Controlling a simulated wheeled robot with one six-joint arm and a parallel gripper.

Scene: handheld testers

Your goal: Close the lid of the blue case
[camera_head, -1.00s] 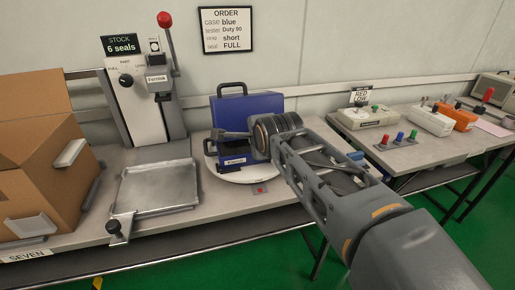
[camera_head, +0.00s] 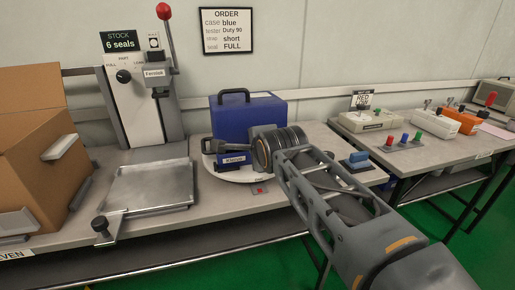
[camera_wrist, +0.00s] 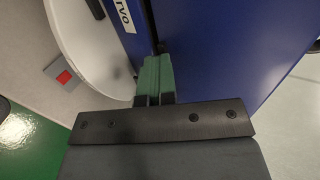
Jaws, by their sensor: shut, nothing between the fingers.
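The blue case (camera_head: 262,112) stands on a white round plate (camera_head: 235,177) on the bench. A tall blue panel with a black handle (camera_head: 233,95) on top rises at its back; the lower front, with a white label (camera_head: 234,160), is largely hidden behind my gripper. I cannot tell the lid's exact angle. My gripper (camera_head: 216,148) is shut and empty, low at the front of the case. In the wrist view its greenish fingertips (camera_wrist: 153,62) are together close to the blue surface (camera_wrist: 235,60); contact is unclear.
A metal tray (camera_head: 150,187) and a lever press (camera_head: 145,95) are on the left, beside a cardboard box (camera_head: 35,150). A small blue item (camera_head: 357,158) lies right of my wrist. Several testers (camera_head: 437,122) and coloured knobs occupy the right bench.

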